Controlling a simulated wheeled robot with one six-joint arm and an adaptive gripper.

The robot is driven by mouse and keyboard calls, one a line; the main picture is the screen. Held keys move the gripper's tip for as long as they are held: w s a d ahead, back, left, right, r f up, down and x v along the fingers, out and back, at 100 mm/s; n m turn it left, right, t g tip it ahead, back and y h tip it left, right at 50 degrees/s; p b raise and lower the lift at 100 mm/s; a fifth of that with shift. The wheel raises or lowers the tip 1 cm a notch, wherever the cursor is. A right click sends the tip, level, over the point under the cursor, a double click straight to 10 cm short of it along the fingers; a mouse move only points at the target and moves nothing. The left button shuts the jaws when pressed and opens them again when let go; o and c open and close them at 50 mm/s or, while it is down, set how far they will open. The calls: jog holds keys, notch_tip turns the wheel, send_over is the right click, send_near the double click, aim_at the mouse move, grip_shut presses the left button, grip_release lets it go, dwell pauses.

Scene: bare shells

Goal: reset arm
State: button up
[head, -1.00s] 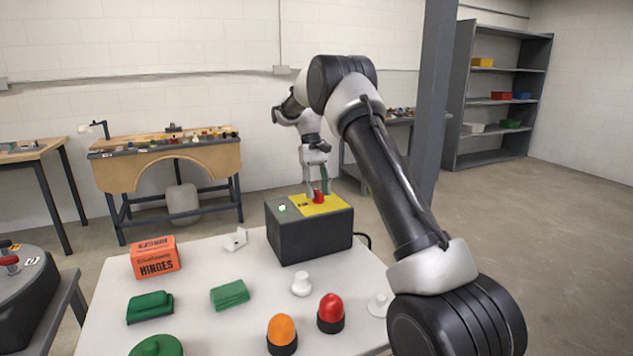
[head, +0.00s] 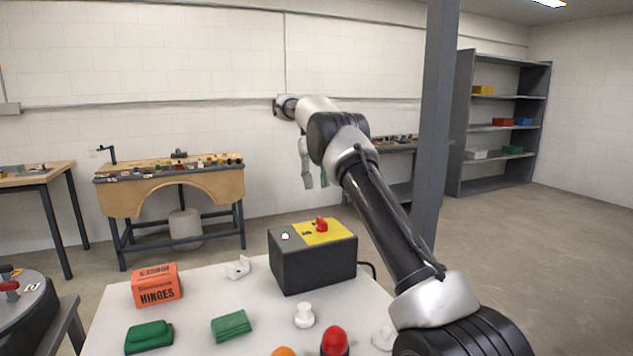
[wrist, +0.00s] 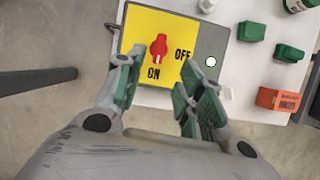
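My gripper (head: 316,185) is raised above and behind the dark grey switch box (head: 300,270) in the head view. In the wrist view my gripper (wrist: 162,60) has its two green-padded fingers apart with nothing between them. The box has a yellow panel (wrist: 140,30) with a red knob (wrist: 158,46), which also shows in the head view (head: 321,224). The knob's white mark points toward the ON label. A small round light (wrist: 211,61) on the box looks lit, whitish with a green rim. My arm reaches out over the table's right side.
The white table (head: 200,300) holds an orange hinges box (head: 157,286), green blocks (head: 231,326), a white knob-like piece (head: 304,314) and red (head: 334,341) and orange domes. A grey post (head: 436,130) stands right of my arm. Workbenches and shelves stand farther back.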

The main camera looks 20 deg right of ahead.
jog(key=shift+t, duration=0.6)
notch_tip(320, 180, down, 8)
jog(key=shift+r, duration=0.25)
jog(key=s+a+r+t, duration=0.1)
jog(key=s+r+t, duration=0.1)
jog(key=s, duration=1.2)
jog(key=s+r+t, duration=0.3)
jog(key=s+r, duration=0.1)
jog(key=s, duration=1.1)
jog(key=s+a+r+t, duration=0.1)
jog(key=s+r+t, duration=0.1)
jog(key=s, duration=1.3)
jog(key=shift+s+a+r+n+t, duration=0.15)
jog(key=shift+a+r+n+t, duration=0.25)
jog(key=shift+r, duration=0.4)
